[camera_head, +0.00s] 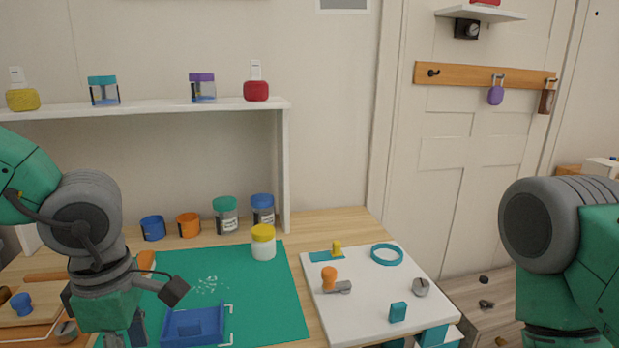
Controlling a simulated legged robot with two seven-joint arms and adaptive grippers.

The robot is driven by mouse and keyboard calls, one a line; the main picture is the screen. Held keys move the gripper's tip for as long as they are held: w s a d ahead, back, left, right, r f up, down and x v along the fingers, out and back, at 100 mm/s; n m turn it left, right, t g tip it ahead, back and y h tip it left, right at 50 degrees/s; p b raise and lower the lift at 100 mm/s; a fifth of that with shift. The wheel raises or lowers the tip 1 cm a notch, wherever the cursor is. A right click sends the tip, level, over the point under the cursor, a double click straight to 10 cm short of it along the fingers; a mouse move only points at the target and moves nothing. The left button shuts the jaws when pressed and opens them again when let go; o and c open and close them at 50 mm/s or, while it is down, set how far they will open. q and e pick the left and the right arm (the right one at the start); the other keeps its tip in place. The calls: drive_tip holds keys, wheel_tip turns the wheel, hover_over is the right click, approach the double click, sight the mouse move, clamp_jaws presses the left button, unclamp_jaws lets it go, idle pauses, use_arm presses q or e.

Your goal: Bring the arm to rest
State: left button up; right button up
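My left arm comes in from the left and hangs down over the left side of the green mat (280,290). Only the upper part of my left gripper (128,332) shows at the bottom edge, left of a blue open tray (194,325). Its fingertips are cut off, so its opening and anything in it are hidden. My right arm stands at the right edge of the view, pointing down. My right gripper is below the frame.
A jar with a yellow lid (263,243) stands on the mat. A white board (365,309) right of it holds a teal ring (387,254) and small objects. A shelf (150,107) with jars spans the back. Floor with loose bits lies before the door.

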use_arm(q)
drive_tip(key=a+f+m+t+y, duration=0.1)
drive_tip(key=a+f+m, duration=0.2)
drive_tip(key=f, duration=0.3)
drive_tip(key=s+a+f+m+t+y, duration=0.1)
drive_tip(key=a+f+m+y, duration=0.15)
drive_tip(key=f, duration=0.35)
drive_tip(key=a+f+m+y, duration=0.1)
drive_tip(key=a+f+m, duration=0.1)
drive_tip(key=f+m, duration=0.3)
drive_tip(key=s+d+f+m+g+h, duration=0.1)
drive_tip(key=s+d+f+m+h, duration=0.3)
drive_tip(key=s+f+m, duration=0.6)
drive_tip(key=s+f, duration=0.2)
drive_tip(key=s, duration=0.3)
drive_tip(key=shift+s+f+m, duration=0.3)
drive_tip(key=shift+f+m, duration=0.05)
drive_tip(key=shift+f, duration=0.05)
use_arm(e)
drive_tip(key=shift+w+d+f, duration=0.15)
drive_tip(key=shift+d, duration=0.3)
